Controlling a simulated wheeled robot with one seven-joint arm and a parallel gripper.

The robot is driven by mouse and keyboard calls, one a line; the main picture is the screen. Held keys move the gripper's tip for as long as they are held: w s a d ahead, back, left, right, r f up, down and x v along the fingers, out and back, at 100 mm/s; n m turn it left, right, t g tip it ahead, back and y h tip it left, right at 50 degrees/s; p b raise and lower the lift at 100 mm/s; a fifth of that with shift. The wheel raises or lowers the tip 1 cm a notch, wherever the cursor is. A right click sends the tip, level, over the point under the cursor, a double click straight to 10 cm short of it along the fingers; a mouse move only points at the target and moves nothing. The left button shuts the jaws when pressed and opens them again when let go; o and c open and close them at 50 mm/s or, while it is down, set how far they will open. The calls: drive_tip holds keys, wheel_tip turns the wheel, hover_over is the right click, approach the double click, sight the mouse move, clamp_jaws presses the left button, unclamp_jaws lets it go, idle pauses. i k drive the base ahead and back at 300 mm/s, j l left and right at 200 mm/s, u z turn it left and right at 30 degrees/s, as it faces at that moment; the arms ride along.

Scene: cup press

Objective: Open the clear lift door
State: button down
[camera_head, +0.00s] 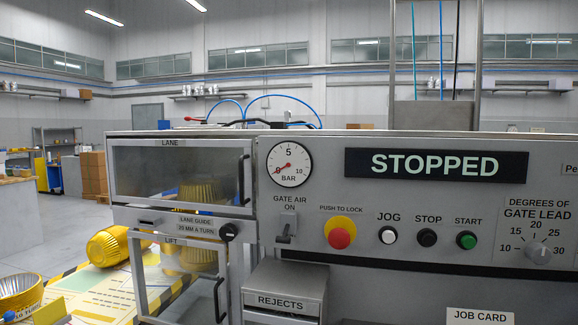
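The clear lift door (180,283) is at the lower left of the machine, under the label LIFT. It has a grey frame and a dark vertical handle (219,300) on its right side. Yellow ribbed cups (197,259) show through the clear panel. The lower edge of the door is near or past the bottom of the view, and I cannot tell whether it stands slightly ajar. My gripper is not in view.
Above it is the clear LANE door (175,170) with its own handle (244,179), and the lane guide knob (229,231). The REJECTS box (288,285) juts out just right of the lift door. The control panel reads STOPPED (435,164). A yellow cup (107,246) lies at left.

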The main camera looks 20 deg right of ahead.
sight(225, 319)
drive_tip(key=i+j, duration=0.3)
drive_tip(key=i, duration=0.2)
drive_tip(key=i+j, duration=0.3)
drive_tip(key=i, duration=0.15)
